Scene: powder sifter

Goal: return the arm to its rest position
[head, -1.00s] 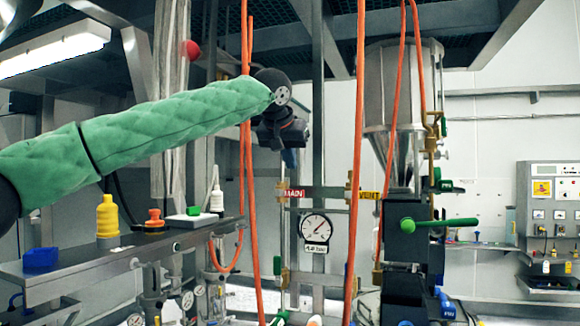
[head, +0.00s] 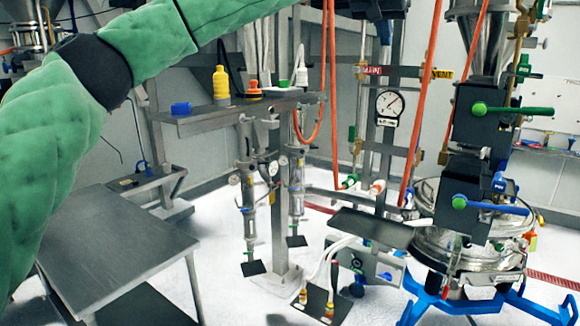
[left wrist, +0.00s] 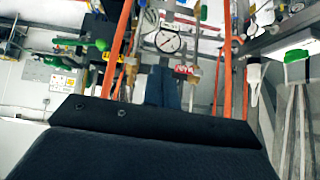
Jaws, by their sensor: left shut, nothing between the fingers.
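My left arm in its green quilted sleeve (head: 150,40) comes in from the left in the head view and rises past the top edge. My left gripper (head: 385,32) hangs at the top edge there, mostly cut off. In the left wrist view its dark fingers (left wrist: 163,87) are together with nothing between them. The gripper is up in the air, apart from the shelf, and in the picture it overlaps the pipework above the pressure gauge (head: 389,103). My right arm and gripper are not in view.
Orange hoses (head: 424,95) hang beside the left gripper in the picture. The sifter (head: 470,250) stands at right on a blue base. A bare metal table (head: 110,240) is at lower left.

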